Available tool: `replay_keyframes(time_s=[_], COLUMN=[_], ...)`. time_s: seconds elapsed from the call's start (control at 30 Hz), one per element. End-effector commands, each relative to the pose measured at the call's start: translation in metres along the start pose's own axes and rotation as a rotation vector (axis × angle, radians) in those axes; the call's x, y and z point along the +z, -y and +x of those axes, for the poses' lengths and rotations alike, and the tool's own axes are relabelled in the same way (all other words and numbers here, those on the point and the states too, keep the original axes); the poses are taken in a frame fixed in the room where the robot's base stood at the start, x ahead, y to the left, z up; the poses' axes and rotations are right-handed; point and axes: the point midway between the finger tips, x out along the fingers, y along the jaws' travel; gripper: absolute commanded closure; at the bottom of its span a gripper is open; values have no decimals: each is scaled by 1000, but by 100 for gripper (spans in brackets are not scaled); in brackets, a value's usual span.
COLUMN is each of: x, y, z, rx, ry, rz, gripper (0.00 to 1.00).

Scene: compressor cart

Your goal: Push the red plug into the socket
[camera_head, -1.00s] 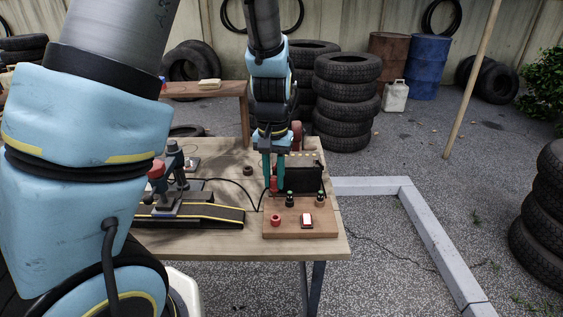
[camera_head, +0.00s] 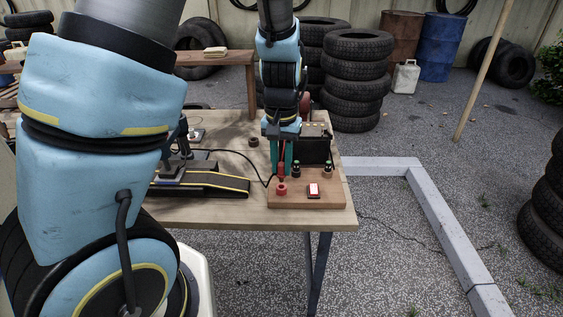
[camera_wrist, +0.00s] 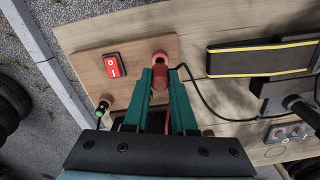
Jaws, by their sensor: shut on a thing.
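The red plug (camera_wrist: 160,87) is between the teal fingertips of my gripper (camera_wrist: 160,74) in the wrist view, with a red lead running back from it. My gripper is shut on it. The red ring-shaped socket (camera_wrist: 161,57) is on the wooden board (camera_wrist: 93,69), directly ahead of the plug. In the head view my gripper (camera_head: 281,171) points down just behind the socket (camera_head: 282,189), and the red plug (camera_head: 281,173) shows close to it. Whether the plug tip touches the socket is hidden.
A black box (camera_head: 316,148) stands behind the gripper. A yellow-edged black ramp (camera_head: 215,184) lies left, with a black cable between.

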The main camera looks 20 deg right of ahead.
Motion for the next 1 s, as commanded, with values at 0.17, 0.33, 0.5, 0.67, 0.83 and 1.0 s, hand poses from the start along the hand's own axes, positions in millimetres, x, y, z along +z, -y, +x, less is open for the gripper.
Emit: replay_keyframes(time_s=[0.17, 0.33, 0.5, 0.67, 0.83, 1.0], x=[0, 0, 0, 0, 0, 0], y=[0, 0, 0, 0, 0, 0], z=[9, 10, 10, 10, 11, 11], rx=[0, 0, 0, 0, 0, 0], ry=[0, -1, -1, 0, -1, -1], rz=[0, 0, 0, 0, 0, 0], gripper=[100, 100, 100, 100, 100, 100])
